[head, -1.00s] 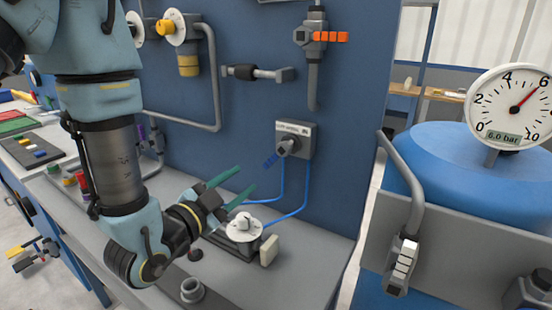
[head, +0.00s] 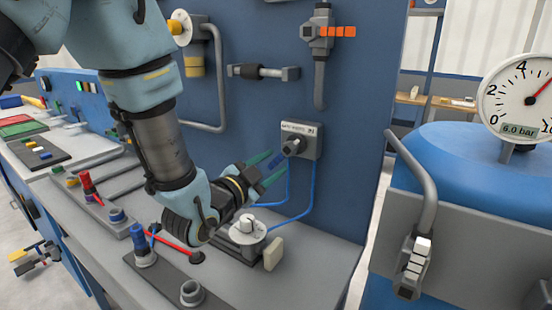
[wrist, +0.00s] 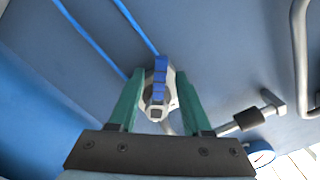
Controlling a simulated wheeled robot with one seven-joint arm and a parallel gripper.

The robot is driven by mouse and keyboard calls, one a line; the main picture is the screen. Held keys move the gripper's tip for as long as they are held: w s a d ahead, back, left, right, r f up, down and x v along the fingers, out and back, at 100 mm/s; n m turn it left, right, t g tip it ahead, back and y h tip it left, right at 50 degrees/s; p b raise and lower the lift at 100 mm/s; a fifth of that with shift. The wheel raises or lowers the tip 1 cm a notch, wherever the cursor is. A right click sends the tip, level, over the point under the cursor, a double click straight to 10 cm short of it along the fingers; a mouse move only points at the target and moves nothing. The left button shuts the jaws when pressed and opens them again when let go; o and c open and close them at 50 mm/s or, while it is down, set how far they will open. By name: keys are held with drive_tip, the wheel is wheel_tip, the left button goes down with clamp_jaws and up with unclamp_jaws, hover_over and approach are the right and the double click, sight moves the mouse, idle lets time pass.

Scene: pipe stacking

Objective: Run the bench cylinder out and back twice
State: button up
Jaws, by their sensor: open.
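A grey valve box (head: 312,140) with a label is fixed to the blue panel. Its blue lever (head: 277,160) points down and to the left in the head view. My gripper (head: 268,168) is open at the lever, its green fingers pointing at the panel. In the wrist view the blue lever (wrist: 160,80) lies between the open fingers (wrist: 157,98), with space on both sides. Two blue hoses (head: 289,190) run down from the box towards the bench. I cannot tell for sure which bench part is the cylinder; a red rod (head: 175,243) partly shows below my arm.
A gauge (head: 525,97) reading 6.0 bar sits over a blue tank (head: 450,160) at right.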

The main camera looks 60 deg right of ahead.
drive_tip(key=shift+d, duration=0.95)
clamp_jaws()
idle(0.8)
